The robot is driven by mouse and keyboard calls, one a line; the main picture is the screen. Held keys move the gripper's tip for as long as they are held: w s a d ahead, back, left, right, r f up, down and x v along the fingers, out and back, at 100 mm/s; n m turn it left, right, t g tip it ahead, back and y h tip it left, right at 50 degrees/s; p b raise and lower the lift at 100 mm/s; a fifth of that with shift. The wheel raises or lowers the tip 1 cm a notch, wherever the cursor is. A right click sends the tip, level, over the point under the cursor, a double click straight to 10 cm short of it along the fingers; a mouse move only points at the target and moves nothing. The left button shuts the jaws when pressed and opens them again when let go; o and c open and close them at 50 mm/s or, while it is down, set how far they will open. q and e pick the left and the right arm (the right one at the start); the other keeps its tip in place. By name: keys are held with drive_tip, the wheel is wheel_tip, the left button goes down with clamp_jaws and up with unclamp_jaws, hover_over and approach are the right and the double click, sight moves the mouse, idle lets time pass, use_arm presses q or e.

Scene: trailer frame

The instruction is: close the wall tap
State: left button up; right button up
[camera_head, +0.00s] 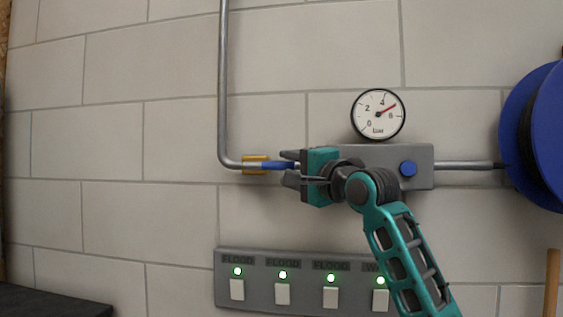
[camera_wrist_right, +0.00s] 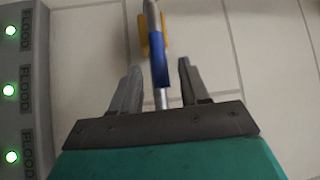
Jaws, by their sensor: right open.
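The wall tap has a yellow brass body (camera_head: 254,165) on a grey pipe and a blue lever (camera_head: 278,166) that lies along the pipe, pointing right. In the right wrist view the blue lever (camera_wrist_right: 160,62) is in line with the pipe, with the brass body (camera_wrist_right: 145,38) beyond it. My right gripper (camera_head: 291,167) is open, with one finger above and one below the pipe at the lever's free end. In the wrist view the lever and pipe run between the fingers (camera_wrist_right: 157,80), with gaps on both sides. My left gripper is not in view.
A switch panel (camera_head: 262,296) with lit green lamps is below. A blue reel (camera_head: 520,110) is at the right. The wall left of the pipe is clear.

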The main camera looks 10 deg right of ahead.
sight(286, 167)
drive_tip(key=shift+p+x, duration=0.3)
drive_tip(key=shift+x, duration=1.45)
clamp_jaws()
